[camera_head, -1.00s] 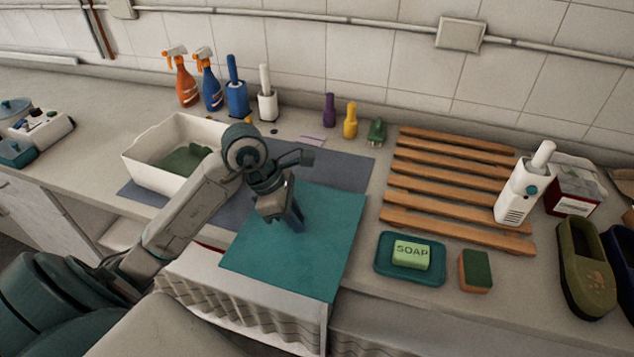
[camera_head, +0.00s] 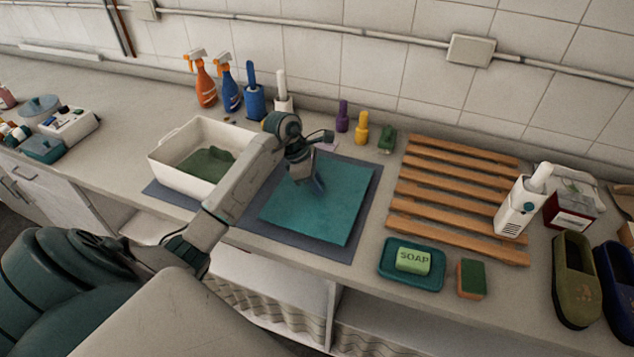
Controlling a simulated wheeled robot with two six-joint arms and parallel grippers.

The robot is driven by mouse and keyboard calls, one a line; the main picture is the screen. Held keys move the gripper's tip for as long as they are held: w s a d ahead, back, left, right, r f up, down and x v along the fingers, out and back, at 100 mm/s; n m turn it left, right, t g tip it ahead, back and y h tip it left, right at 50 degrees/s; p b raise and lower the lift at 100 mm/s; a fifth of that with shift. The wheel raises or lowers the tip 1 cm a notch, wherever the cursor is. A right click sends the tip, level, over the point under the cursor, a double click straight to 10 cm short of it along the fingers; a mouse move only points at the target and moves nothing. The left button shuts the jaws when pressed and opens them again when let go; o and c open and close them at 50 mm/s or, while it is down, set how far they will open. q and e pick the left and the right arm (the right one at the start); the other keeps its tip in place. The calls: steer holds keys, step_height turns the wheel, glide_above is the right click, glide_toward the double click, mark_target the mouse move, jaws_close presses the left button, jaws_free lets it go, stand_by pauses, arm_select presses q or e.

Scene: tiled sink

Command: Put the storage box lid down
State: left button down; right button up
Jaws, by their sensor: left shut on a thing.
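The storage box lid is a flat teal square (camera_head: 325,210). It lies flat over the right part of the grey-blue mat, or just above it; I cannot tell if it touches. My left gripper (camera_head: 316,186) points down at the lid's upper left part and is shut on the lid. The exact grip is hidden by the gripper. The white storage box (camera_head: 175,172) stands open on the left part of the mat, with something dark green inside. My right gripper is not in view.
The grey-blue mat (camera_head: 260,238) shows around the lid. A wooden slatted rack (camera_head: 450,202) is to the right, with a soap dish (camera_head: 395,278) and sponge (camera_head: 471,279) in front. Spray bottles (camera_head: 228,88) and small bottles stand along the wall.

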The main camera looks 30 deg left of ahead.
arm_select(q)
steer(key=shift+f+p, duration=0.3)
steer(key=shift+f, duration=0.5)
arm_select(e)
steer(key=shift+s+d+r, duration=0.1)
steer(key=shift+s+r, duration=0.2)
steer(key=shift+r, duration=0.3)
arm_select(q)
steer(key=shift+f+b, duration=0.15)
steer(key=shift+b, duration=0.15)
steer(key=c, duration=1.3)
jaws_free()
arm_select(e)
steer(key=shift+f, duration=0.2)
